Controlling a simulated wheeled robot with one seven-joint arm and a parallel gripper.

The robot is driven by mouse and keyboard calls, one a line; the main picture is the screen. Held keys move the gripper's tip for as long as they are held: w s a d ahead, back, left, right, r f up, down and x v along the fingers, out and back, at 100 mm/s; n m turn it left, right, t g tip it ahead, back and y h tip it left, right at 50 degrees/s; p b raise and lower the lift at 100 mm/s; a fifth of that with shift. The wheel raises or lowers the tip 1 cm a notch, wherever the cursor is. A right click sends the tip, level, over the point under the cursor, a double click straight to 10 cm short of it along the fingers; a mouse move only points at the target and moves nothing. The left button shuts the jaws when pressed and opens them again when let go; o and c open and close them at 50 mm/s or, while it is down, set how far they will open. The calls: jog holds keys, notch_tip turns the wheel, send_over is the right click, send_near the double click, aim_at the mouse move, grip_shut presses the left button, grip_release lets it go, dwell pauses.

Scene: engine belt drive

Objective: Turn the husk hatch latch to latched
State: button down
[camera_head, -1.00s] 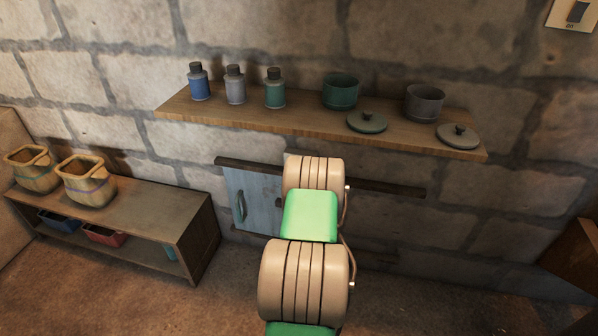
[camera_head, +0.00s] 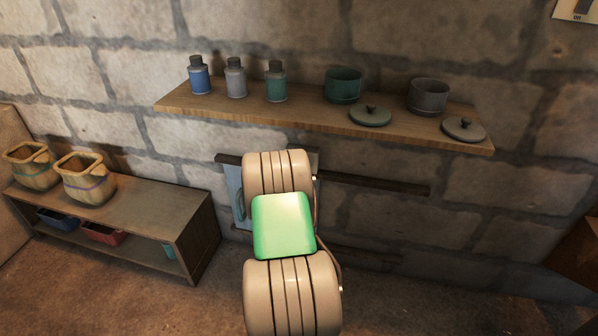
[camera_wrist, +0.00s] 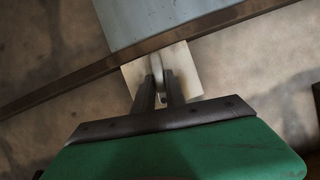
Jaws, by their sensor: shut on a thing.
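The hatch is a pale blue-grey panel (camera_head: 230,190), mostly hidden behind my arm in the head view. In the wrist view what looks like the same panel (camera_wrist: 150,18) lies at the top, beyond a dark rail. Below the rail is a square whitish plate (camera_wrist: 187,70) with a small light lever (camera_wrist: 156,66), which appears to be the latch. My gripper (camera_wrist: 160,76) is shut on this lever, with a dark finger on each side. The lever's exact angle is hard to tell. My fingers are hidden in the head view.
A wooden shelf (camera_head: 220,107) with bottles, pots and lids juts from the stone wall above the hatch. Dark rails (camera_head: 375,185) run along the wall. A low bench (camera_head: 140,200) with two woven-looking pots stands left.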

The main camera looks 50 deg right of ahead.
jog(key=shift+a+f+n+g+b, duration=0.1)
jog(key=shift+f+n+g+b, duration=0.05)
jog(key=shift+n+g+b, duration=0.3)
dwell(0.4)
jog(key=c, duration=1.4)
grip_release()
jog(key=p+v, duration=0.1)
jog(key=v, duration=0.6)
jog(key=shift+a, duration=0.35)
jog(key=shift+r, duration=0.2)
